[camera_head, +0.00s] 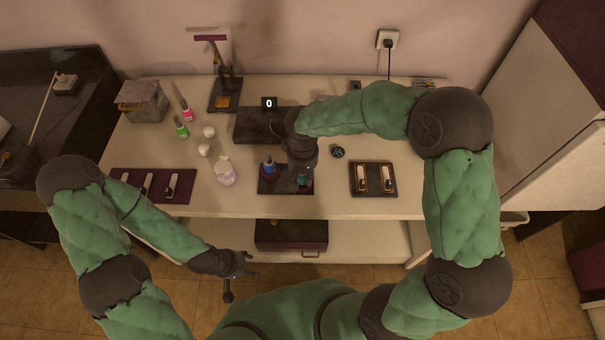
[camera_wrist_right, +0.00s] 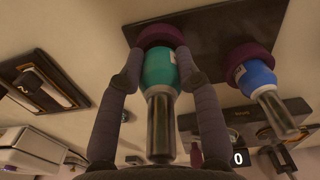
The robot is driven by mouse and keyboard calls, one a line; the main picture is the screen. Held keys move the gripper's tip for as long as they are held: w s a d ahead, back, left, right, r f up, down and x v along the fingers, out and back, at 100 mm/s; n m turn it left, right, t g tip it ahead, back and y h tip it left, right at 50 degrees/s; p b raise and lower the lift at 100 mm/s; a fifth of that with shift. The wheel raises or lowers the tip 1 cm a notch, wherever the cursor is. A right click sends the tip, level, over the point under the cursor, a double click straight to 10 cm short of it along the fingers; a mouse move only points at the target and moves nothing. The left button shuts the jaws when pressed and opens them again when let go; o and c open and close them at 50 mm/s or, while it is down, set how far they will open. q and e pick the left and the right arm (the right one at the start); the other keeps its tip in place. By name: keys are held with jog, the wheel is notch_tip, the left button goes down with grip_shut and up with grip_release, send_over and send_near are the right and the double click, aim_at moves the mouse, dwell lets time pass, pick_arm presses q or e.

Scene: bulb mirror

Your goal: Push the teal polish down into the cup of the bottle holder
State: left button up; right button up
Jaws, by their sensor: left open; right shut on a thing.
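The teal polish (camera_wrist_right: 160,68) is a teal bottle with a long dark metallic cap. It stands in line with a purple cup (camera_wrist_right: 160,35) of the bottle holder, its base at the cup's rim; how deep it sits is unclear. My right gripper (camera_wrist_right: 158,76) is shut on the bottle, one finger on each side. In the head view the teal polish (camera_head: 302,180) shows just below the right gripper (camera_head: 299,172). The dark bottle holder (camera_head: 285,188) also holds a blue polish (camera_head: 268,166) in its other cup. My left gripper (camera_head: 248,266) is open and empty, in front of the table.
A purple mat (camera_head: 182,198) with several samples lies at the left, and a framed tray (camera_head: 373,192) at the right. A white bottle (camera_head: 225,171) and white balls stand left of the holder. A dark box (camera_head: 257,124) with a "0" display stands behind it.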

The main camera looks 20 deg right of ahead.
jog(key=shift+f+b, duration=0.3)
jog(key=shift+f, duration=0.15)
dwell(0.6)
jog(key=shift+r, duration=0.15)
jog(key=shift+r+p, duration=0.4)
jog(key=shift+p, duration=0.05)
dwell(1.4)
jog(key=shift+f+b, duration=0.35)
jog(key=shift+f, duration=0.2)
jog(key=o, duration=1.2)
jog(key=shift+r, duration=0.15)
notch_tip(320, 180, up, 12)
jog(key=shift+s+a+f, duration=0.1)
